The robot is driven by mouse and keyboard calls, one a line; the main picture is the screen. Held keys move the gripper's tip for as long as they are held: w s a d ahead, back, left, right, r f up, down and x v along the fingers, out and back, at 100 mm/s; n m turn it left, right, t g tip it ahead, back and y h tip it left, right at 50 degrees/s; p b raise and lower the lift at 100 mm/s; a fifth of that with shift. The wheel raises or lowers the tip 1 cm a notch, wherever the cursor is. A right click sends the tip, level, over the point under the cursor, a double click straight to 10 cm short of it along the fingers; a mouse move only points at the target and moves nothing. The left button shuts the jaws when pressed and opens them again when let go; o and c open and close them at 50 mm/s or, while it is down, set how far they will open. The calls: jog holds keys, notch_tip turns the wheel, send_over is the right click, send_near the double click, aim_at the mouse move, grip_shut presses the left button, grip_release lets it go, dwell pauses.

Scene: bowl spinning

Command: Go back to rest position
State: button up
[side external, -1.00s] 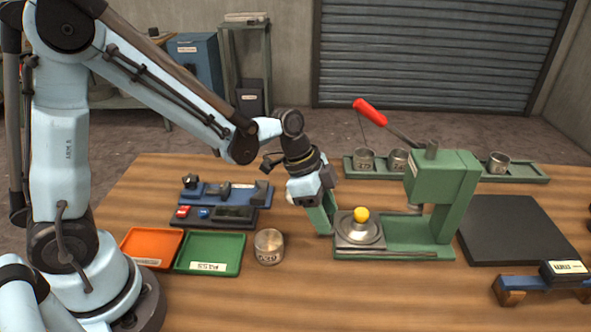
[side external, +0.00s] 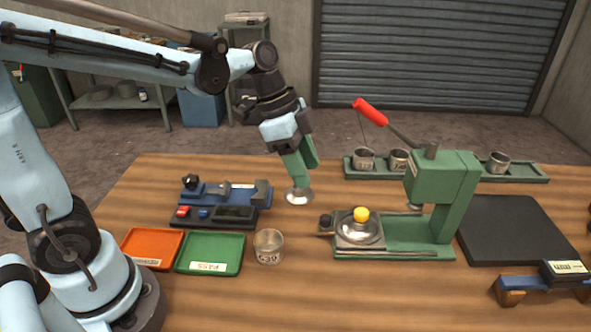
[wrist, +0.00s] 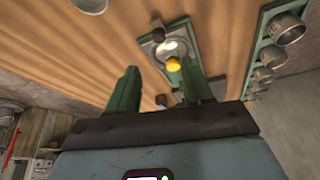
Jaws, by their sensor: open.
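My gripper (side external: 299,178) is in the air left of the green press (side external: 440,195), pointing down at a tilt. In the wrist view its two green fingers (wrist: 162,85) stand apart, with nothing clearly held between them. A small shiny round bowl (side external: 299,196) shows right at the fingertips in the side view; I cannot tell whether they touch. A yellow knob (side external: 361,214) sits at the round metal plate (side external: 358,233) on the press base. The knob also shows in the wrist view (wrist: 173,64).
A metal cup (side external: 268,246) stands beside the green tray (side external: 210,268) and orange tray (side external: 140,262). Blue and dark fixtures (side external: 215,215) lie behind them. A rack with several cups (side external: 520,177) runs along the back. A black pad (side external: 515,230) lies right of the press.

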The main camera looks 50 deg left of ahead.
jog(key=shift+s+a+r, duration=0.1)
jog(key=shift+a+r, duration=0.05)
jog(key=shift+r, duration=0.2)
jog(key=s+a+f+n+t+y, duration=0.1)
jog(key=s+a+n+t+y, duration=0.3)
jog(key=s+n, duration=0.3)
jog(key=a+n, duration=0.1)
jog(key=n, duration=0.4)
jog(key=shift+s+a+t, duration=0.25)
jog(key=shift+s+t, duration=0.05)
jog(key=shift+t, duration=0.1)
